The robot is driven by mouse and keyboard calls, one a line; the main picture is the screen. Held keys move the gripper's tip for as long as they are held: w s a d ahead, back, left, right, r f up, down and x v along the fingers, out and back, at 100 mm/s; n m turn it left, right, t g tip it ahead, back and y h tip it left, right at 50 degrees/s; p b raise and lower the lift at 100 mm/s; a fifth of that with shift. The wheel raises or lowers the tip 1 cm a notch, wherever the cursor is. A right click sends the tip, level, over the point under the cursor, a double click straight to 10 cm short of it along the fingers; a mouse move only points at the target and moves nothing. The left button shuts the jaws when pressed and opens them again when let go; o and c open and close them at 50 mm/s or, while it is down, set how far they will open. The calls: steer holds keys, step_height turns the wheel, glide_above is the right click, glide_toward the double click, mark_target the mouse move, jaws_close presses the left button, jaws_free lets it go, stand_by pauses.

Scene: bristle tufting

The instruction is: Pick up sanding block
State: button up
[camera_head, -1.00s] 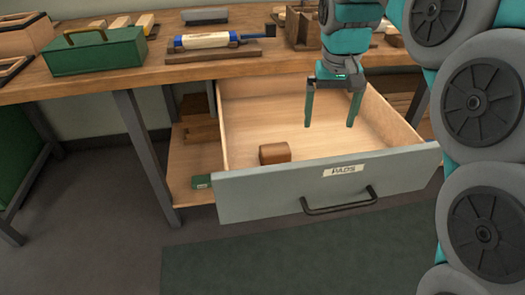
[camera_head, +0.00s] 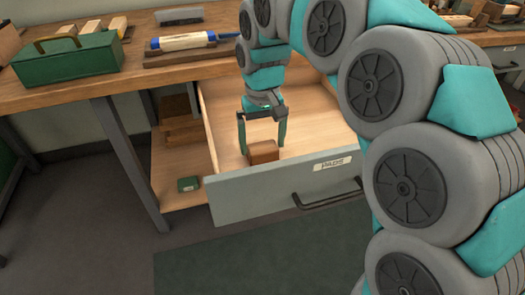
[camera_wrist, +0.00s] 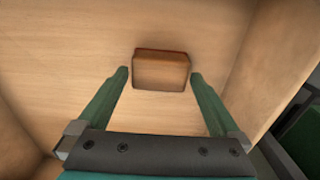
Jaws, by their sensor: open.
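The sanding block, a small brown block (camera_head: 263,152), lies on the light wooden floor of the open drawer labelled PADS (camera_head: 281,185), near its front left. It also shows in the wrist view (camera_wrist: 161,71), ahead of the fingertips and roughly centred between them. My gripper (camera_head: 262,148) is down inside the drawer with its two green fingers spread, above or around the block. In the wrist view my gripper (camera_wrist: 159,74) is open and empty, with a gap between each finger and the block.
The drawer's left wall (camera_head: 207,132) and front panel stand close to my gripper. The bench top (camera_head: 130,75) behind holds a green toolbox (camera_head: 68,60) and a blue and white tool (camera_head: 185,41). A small green box (camera_head: 188,184) sits on the shelf left of the drawer.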

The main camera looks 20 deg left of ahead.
mark_target(263, 147)
step_height(263, 147, down, 2)
steer(key=shift+f, duration=0.2)
steer(key=shift+c, duration=0.2)
steer(key=c, duration=1.2)
steer(key=shift+r+b, duration=0.3)
steer(key=shift+r, duration=4.75)
steer(key=o, duration=1)
steer(key=c, duration=0.6)
steer(key=shift+r, duration=0.1)
steer(key=shift+c, duration=0.2)
